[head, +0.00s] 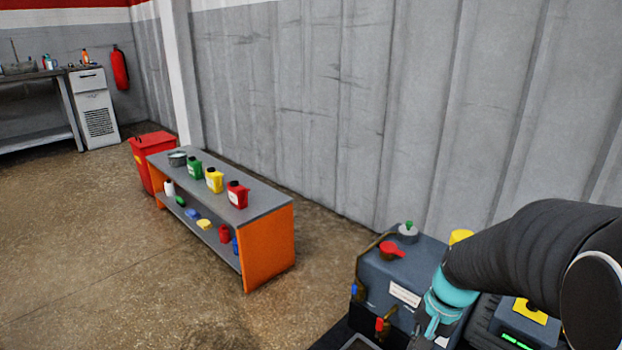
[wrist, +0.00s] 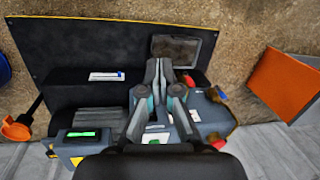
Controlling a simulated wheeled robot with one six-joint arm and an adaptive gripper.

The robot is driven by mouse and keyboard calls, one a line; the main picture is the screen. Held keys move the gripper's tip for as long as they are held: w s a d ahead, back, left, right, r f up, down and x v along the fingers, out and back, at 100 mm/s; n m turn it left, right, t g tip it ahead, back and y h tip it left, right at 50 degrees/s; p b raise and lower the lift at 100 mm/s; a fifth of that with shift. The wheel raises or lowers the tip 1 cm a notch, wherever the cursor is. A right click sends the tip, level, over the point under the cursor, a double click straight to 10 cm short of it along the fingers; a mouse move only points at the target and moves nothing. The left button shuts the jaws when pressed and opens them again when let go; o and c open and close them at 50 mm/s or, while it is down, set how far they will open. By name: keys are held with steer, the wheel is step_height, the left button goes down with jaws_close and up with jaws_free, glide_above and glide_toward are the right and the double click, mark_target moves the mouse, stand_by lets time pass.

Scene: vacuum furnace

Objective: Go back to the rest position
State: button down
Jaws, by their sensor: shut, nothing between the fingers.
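My gripper (wrist: 158,82) shows in the wrist view with its two grey fingers together, shut and empty. It points down over the dark platform (wrist: 100,40), above the blue-grey machine box (wrist: 212,112). In the head view my arm comes in from the right, and its turquoise wrist part hangs in front of the same machine box (head: 385,275). The fingertips are hidden in the head view. I cannot tell how far the fingers are from the surfaces below.
A red-handled part (head: 391,249) and a green-topped cap (head: 408,232) stand on the machine box. A control unit with a green display (head: 515,341) is beside it. An orange-sided bench (head: 268,247) with several bottles stands left. The floor (head: 90,270) there is clear.

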steer(key=s+a+r+n+t+h, duration=0.1)
steer(key=s+a+r+n+t, duration=0.1)
steer(key=s+r, duration=0.3)
steer(key=s+a+r+n+t+h, duration=0.1)
steer(key=s+a+r+n+t, duration=0.2)
steer(key=s+r, duration=0.3)
step_height(320, 180, up, 3)
steer(key=shift+s+a+r+n, duration=0.1)
steer(key=shift+s+a+n, duration=0.15)
steer(key=shift+n, duration=0.65)
steer(key=shift+d, duration=0.1)
